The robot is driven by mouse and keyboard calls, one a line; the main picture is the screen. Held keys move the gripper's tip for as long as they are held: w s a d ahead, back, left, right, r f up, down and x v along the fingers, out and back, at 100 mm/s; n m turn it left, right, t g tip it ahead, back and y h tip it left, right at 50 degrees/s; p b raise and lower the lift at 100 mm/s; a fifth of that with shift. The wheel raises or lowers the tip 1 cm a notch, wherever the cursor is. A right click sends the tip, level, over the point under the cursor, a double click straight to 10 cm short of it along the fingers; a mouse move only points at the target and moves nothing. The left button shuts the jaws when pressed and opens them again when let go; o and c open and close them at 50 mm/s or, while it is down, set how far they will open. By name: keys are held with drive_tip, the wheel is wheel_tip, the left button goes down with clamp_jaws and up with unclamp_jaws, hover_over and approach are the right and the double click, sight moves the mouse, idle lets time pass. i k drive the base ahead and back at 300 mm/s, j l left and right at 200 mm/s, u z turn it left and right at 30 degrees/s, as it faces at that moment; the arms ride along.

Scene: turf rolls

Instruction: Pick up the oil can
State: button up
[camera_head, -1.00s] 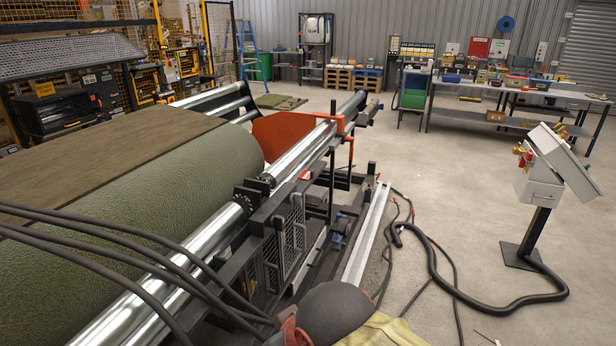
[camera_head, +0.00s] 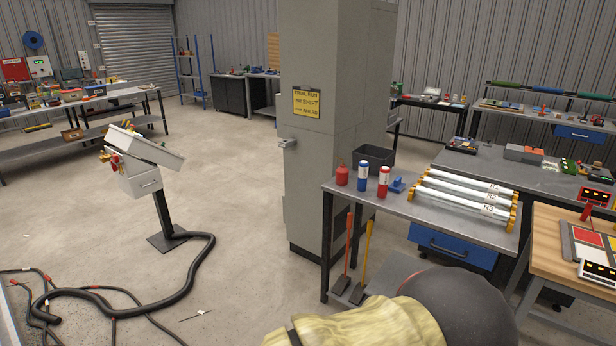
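A small red can with a narrow top (camera_head: 342,174), which looks like the oil can, stands upright at the left back corner of a grey metal workbench (camera_head: 452,208). Just right of it are a blue bottle with a white label (camera_head: 362,177) and a red one (camera_head: 384,181), both upright. My gripper is not in view. A dark rounded shape and a yellowish cloth-like cover at the bottom edge may be part of my own body.
White rollers with yellow ends (camera_head: 464,196) lie on the bench's right side. A grey cabinet (camera_head: 308,150) stands behind its left end. Two long-handled tools (camera_head: 364,248) lean at its left side. Hoses (camera_head: 110,292) and a pedestal box (camera_head: 148,180) occupy the left; the middle floor is clear.

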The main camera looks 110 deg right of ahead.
sight(341, 173)
drive_tip(key=z, duration=0.45)
drive_tip(key=l+z, duration=0.1)
drive_tip(key=z, duration=0.4)
drive_tip(key=l+z, duration=0.1)
drive_tip(key=z, duration=0.85)
drive_tip(key=i+l+z, duration=0.2)
drive_tip(key=l+z, duration=0.25)
drive_tip(key=i+l+z, duration=0.15)
drive_tip(key=z, duration=0.25)
drive_tip(key=i+l+z, duration=0.15)
drive_tip(key=i+z, duration=0.3)
drive_tip(key=i+l, duration=0.35)
drive_tip(key=i+l+z, duration=0.1)
drive_tip(key=i+l, duration=0.2)
drive_tip(key=i, duration=0.2)
